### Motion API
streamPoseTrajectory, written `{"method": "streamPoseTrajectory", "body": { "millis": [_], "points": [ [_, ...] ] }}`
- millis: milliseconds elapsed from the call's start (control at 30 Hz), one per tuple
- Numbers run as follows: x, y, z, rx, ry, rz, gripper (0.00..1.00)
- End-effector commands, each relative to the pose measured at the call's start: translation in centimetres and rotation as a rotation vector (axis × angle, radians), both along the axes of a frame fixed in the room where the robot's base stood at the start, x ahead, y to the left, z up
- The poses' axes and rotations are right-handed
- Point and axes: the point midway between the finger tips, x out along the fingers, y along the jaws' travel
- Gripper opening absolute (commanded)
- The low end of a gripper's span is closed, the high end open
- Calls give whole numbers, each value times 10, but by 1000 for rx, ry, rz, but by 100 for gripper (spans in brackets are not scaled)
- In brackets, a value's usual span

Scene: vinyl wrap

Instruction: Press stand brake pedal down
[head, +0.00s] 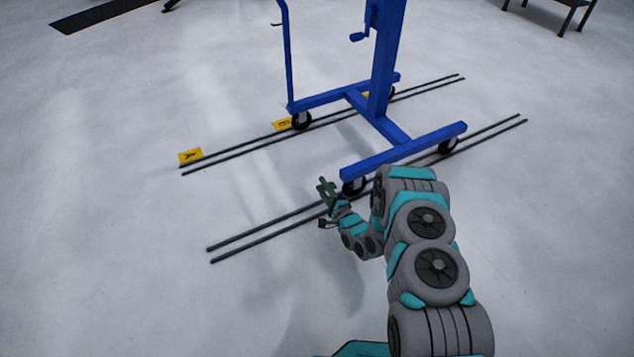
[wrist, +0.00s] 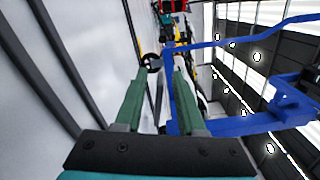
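The blue wheeled stand (head: 385,75) stands upright on the floor rails, with dark caster wheels under its base. My gripper (head: 326,187) is low over the near rails, just left of the stand's near-left caster (head: 353,187). I cannot make out a brake pedal on that caster; my arm and gripper partly cover this area. In the wrist view, the two green fingers of my gripper (wrist: 159,78) are apart with nothing clearly held between them. The blue stand (wrist: 245,125) fills the right of that view, and a dark wheel (wrist: 152,62) shows beyond the fingertips.
Two pairs of dark rails (head: 265,236) run along the pale floor. Yellow markers (head: 190,156) lie by the far pair; another marker (head: 283,124) is near the far-left caster. A dark table (head: 560,12) stands at the top right.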

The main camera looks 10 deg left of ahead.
Motion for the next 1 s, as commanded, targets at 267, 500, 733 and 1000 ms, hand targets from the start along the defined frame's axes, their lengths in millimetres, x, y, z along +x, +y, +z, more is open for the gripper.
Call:
{"method": "streamPoseTrajectory", "body": {
  "millis": [267,500,733,1000],
  "points": [
    [24,17,-1,-1,0,1,39],
    [26,18,0,0,2,-1,39],
    [26,18,0,0,2,0,22],
    [26,18,0,-1,2,0,0]
  ]
}}
